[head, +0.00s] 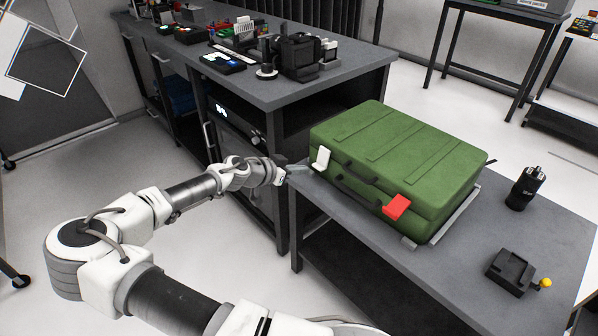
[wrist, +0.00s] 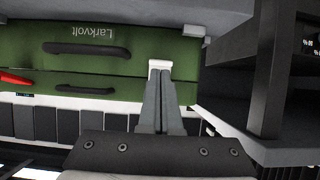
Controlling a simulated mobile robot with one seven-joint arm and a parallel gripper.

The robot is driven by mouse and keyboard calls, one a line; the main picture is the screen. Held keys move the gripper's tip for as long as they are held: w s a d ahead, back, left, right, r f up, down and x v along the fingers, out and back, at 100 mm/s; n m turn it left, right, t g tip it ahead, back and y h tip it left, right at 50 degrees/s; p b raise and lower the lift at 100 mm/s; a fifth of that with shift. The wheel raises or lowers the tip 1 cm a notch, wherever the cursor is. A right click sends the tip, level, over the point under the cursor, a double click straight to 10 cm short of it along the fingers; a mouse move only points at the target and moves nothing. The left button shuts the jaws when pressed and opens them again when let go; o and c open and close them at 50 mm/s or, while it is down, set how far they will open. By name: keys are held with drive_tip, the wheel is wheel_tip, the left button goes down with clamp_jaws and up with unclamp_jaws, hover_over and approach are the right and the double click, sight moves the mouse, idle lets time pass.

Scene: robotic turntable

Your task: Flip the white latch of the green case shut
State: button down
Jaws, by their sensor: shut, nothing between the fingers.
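The green case (head: 395,150) lies closed on the grey table in the head view. Its white latch (head: 321,158) is at the left end of the front side and appears to stick outward; its exact angle is hard to tell. In the wrist view, where the case appears upside down, the white latch (wrist: 160,65) shows just beyond my fingertips. My gripper (wrist: 160,80) is shut and empty, its fingertips at or very close to the latch; whether they touch is unclear. In the head view, my gripper (head: 298,170) is just left of the latch.
A red latch (head: 396,207) is at the case's right front end. Dark handles (head: 356,187) lie between the latches. A black bottle-like object (head: 527,188) and a black block with a yellow knob (head: 511,271) stand right of the case. A cluttered workbench (head: 300,94) is behind.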

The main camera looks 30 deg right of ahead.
drive_tip(key=s+a+r+p, duration=0.1)
drive_tip(key=a+r+p, duration=0.1)
drive_tip(key=a, duration=0.8)
drive_tip(key=shift+s+r, duration=0.15)
drive_tip(key=shift+s, duration=0.05)
drive_tip(key=shift+a, duration=0.1)
